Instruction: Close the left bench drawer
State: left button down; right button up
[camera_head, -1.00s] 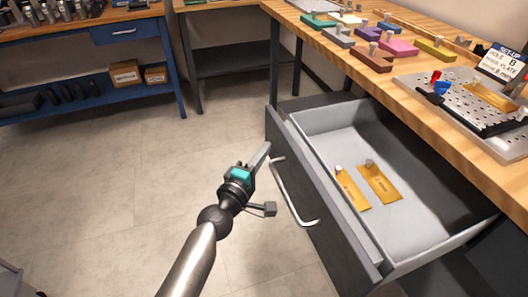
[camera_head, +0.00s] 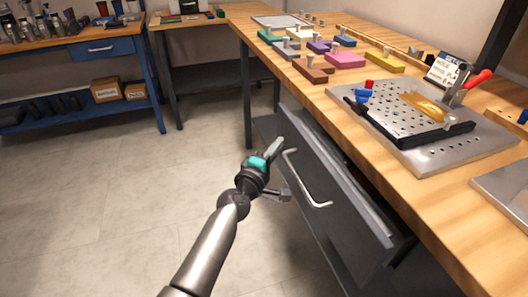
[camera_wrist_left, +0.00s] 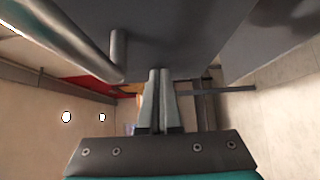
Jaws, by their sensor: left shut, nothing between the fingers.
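The left bench drawer (camera_head: 335,205) is a dark grey drawer under the wooden bench, with a pale bar handle (camera_head: 307,182). It stands partly out, with a narrow strip of its inside visible behind the front panel. My left gripper (camera_head: 278,146) is shut and empty, beside the far end of the drawer front, close to the handle. In the left wrist view, the shut fingers (camera_wrist_left: 158,76) point at the grey drawer panel (camera_wrist_left: 185,35), with the handle (camera_wrist_left: 75,40) at upper left. I cannot tell whether the fingertips touch the panel. My right gripper is not in view.
The wooden bench top (camera_head: 400,190) overhangs the drawer and bears coloured blocks and a perforated metal plate (camera_head: 400,115) with a red-handled clamp. A blue bench (camera_head: 90,48) stands at the back left. The floor (camera_head: 110,200) left of my arm is clear.

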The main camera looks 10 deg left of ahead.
pick_arm(q)
jog(key=w+d, duration=0.2)
jog(key=d, duration=0.1)
jog(key=w+d+b, duration=0.1)
jog(key=d, duration=0.1)
jog(key=shift+d, duration=0.2)
jog(key=shift+w+d, duration=0.2)
jog(key=shift+d, duration=0.05)
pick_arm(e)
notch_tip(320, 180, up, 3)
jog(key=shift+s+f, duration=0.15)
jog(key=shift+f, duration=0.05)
pick_arm(q)
jog(key=shift+d+r, duration=0.15)
